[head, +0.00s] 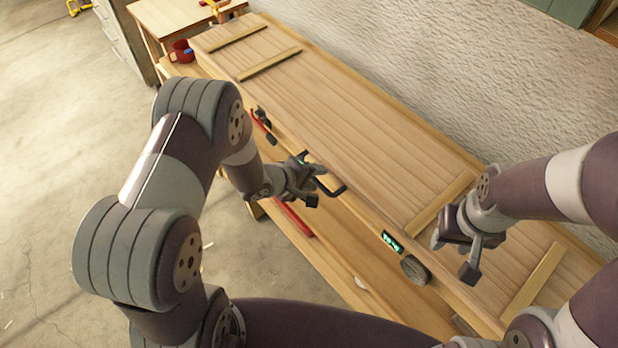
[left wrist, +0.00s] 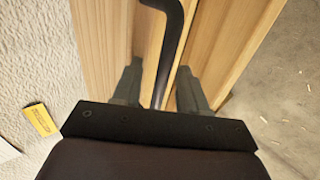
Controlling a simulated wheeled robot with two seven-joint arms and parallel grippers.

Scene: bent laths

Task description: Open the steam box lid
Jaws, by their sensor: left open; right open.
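The steam box is a long wooden box, and its plank lid (head: 350,120) with cross battens lies flat on top, looking shut. A dark bent handle (head: 334,190) stands out from the lid's front edge near the middle. My left gripper (head: 314,186) is open at this handle. In the left wrist view the handle (left wrist: 166,45) runs down between the two open fingers (left wrist: 160,86); I cannot tell whether they touch it. My right gripper (head: 456,256) is open and empty above the right part of the lid, near its front edge.
A small green display (head: 391,242) and a round dark dial (head: 414,270) sit on the box front. A red-handled part (head: 262,122) is further left on the front. The floor at left is clear.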

